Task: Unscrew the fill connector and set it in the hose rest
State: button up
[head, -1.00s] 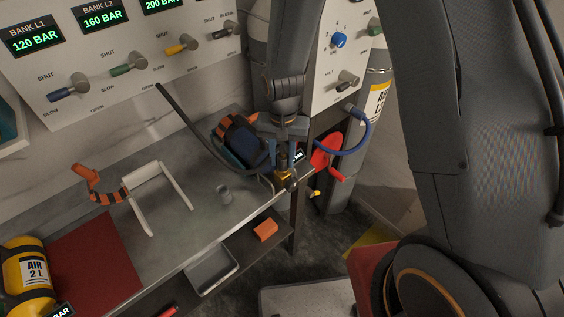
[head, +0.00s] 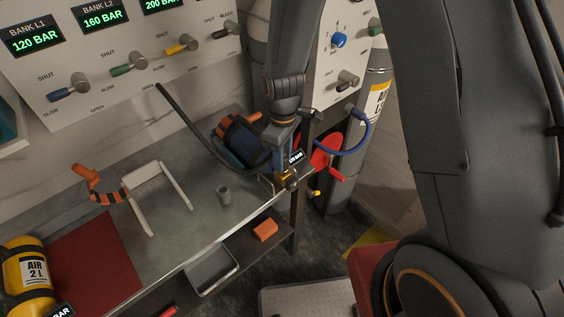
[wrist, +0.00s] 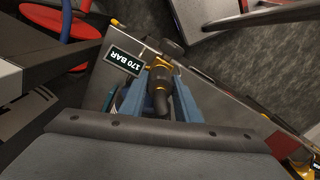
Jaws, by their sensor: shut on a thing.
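My gripper (wrist: 160,98) points down at the right end of the bench, its blue fingers shut on the fill connector (wrist: 160,78), a dark fitting with brass-coloured parts. In the head view my gripper (head: 284,160) sits over brass-coloured fittings (head: 286,179), and its fingers partly hide the connector. Whether the connector is still threaded on cannot be told. A dark hose (head: 188,120) runs down from the panel towards my gripper.
A dark blue cylinder (head: 243,140) lies close behind my gripper. A 170 BAR display (wrist: 123,63) and a red disc (head: 326,150) are nearby. The middle of the bench is clear.

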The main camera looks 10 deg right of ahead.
jog(key=n, duration=0.3)
jog(key=shift+s+n, duration=0.1)
jog(key=shift+n, duration=0.3)
jog(key=n, duration=0.4)
jog(key=o, duration=1.2)
jog(key=shift+c, duration=0.2)
